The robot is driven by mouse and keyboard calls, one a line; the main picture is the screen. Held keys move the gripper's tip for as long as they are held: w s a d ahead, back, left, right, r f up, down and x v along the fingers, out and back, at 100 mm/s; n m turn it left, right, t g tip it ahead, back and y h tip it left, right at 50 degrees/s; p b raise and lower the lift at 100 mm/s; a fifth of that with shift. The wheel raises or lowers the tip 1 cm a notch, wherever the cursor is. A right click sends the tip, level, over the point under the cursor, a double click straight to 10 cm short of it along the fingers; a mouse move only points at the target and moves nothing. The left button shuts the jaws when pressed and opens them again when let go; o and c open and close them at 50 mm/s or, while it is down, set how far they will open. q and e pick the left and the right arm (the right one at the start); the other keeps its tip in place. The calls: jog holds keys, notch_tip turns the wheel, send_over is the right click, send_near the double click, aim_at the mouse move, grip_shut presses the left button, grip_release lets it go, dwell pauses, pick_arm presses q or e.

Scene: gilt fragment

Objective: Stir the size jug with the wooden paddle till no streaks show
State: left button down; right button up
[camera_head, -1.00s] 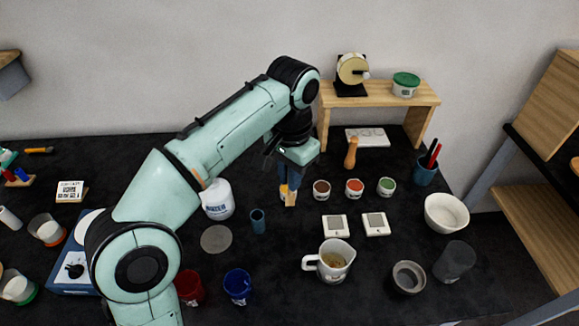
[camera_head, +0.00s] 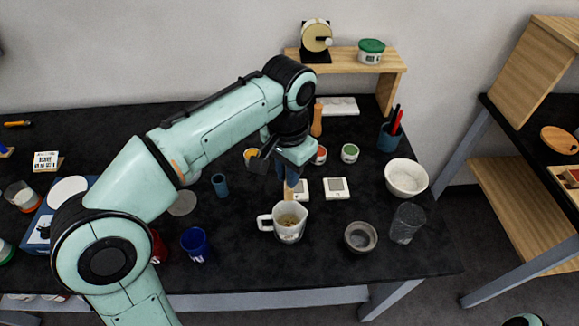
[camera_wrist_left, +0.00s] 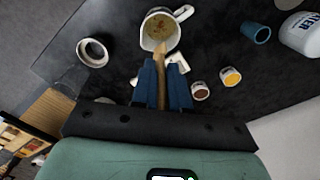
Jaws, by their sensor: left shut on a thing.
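The white size jug (camera_head: 292,236) stands on the black table, its handle to the left in the head view. It also shows in the left wrist view (camera_wrist_left: 146,41), with yellow-brown, uneven, speckled contents. My left gripper (camera_wrist_left: 165,84) is shut on the wooden paddle (camera_wrist_left: 162,68). In the head view the paddle (camera_head: 288,193) hangs down just behind the jug's rim. In the wrist view its end overlaps the jug's near rim; I cannot tell whether it touches. My right gripper is not in view.
Two white square pads (camera_head: 337,188) lie behind the jug. A grey bowl (camera_head: 361,238) and a clear cup (camera_head: 407,224) stand to its right, a blue cup (camera_head: 194,245) to its left. Small paint pots (camera_head: 350,153) stand farther back. Table in front of the jug is clear.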

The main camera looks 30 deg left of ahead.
aim_at(288, 200)
pick_arm(q)
jog(key=shift+a+f+b, duration=0.15)
jog(key=shift+f+b, duration=0.55)
jog(key=shift+f, duration=0.25)
notch_tip(288, 200, down, 3)
jog(key=b, duration=0.3)
jog(key=shift+f+b, duration=0.75)
jog(key=shift+f, duration=0.6)
jog(key=shift+f+b, duration=2.2)
jog(key=shift+f, duration=1.2)
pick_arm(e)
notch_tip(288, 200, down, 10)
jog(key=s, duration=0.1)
